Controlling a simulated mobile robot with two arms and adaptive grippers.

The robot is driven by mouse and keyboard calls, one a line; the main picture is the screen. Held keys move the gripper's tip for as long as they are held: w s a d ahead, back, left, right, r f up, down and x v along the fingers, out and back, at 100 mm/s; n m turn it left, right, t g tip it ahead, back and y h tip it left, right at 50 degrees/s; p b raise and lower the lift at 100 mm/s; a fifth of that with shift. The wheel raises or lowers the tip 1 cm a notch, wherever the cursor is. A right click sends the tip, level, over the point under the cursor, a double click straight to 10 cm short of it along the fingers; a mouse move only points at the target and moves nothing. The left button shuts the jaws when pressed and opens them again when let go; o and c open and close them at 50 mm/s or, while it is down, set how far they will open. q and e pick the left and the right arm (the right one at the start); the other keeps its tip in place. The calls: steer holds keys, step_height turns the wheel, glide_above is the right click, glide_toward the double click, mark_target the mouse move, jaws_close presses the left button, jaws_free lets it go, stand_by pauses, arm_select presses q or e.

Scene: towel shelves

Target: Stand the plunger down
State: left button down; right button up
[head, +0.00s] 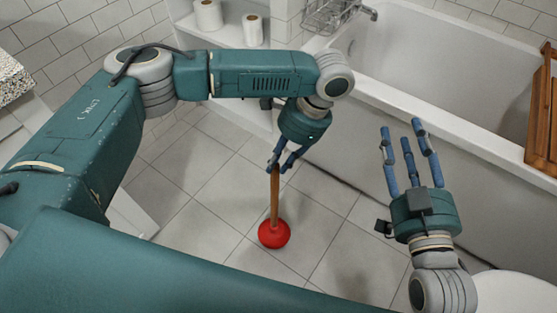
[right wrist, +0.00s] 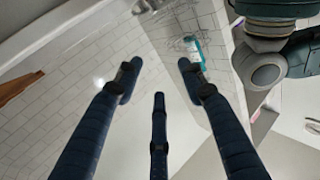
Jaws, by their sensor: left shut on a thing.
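The plunger has a brown wooden handle (head: 275,198) and a red rubber cup (head: 274,234). It is upright in the head view, cup down, at or just above the tiled floor; I cannot tell if the cup touches it. My left gripper (head: 281,163) is shut on the top of the handle. My right gripper (head: 405,140) is open and empty, its fingers pointing up in front of the bathtub. Its spread fingers also show in the right wrist view (right wrist: 158,90), with nothing between them.
The white bathtub (head: 440,115) runs along the back right, with a wooden board (head: 545,115) on its rim. A white shelf (head: 228,33) with toilet paper rolls (head: 208,15) stands at the back. Grey floor tiles (head: 330,215) around the plunger are clear.

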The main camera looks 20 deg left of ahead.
arm_select(q)
steer(key=shift+f+b, duration=0.45)
steer(key=shift+b, duration=0.15)
arm_select(e)
step_height(320, 180, up, 8)
steer(key=s+t+y, duration=0.1)
steer(key=t, duration=0.3)
steer(key=shift+s+a+r+y, duration=0.2)
steer(key=shift+s+a+y, duration=0.1)
arm_select(q)
steer(key=shift+f, duration=0.15)
arm_select(e)
steer(key=shift+w+f, duration=0.25)
steer(key=shift+f, duration=0.35)
steer(key=shift+w+f+g+h, duration=0.1)
steer(key=shift+f+g+h, duration=0.2)
steer(key=shift+h, duration=0.1)
steer(key=shift+f, duration=0.1)
steer(key=shift+f+g, duration=0.3)
arm_select(q)
steer(key=shift+f+p, duration=0.2)
steer(key=shift+p, duration=0.15)
arm_select(e)
steer(key=shift+w+d+f+g, duration=0.1)
steer(key=shift+w+f+g, duration=0.15)
steer(key=shift+f, duration=0.25)
steer(key=shift+w+f+g, duration=0.1)
steer(key=shift+f+g, duration=0.15)
steer(key=shift+f, duration=0.2)
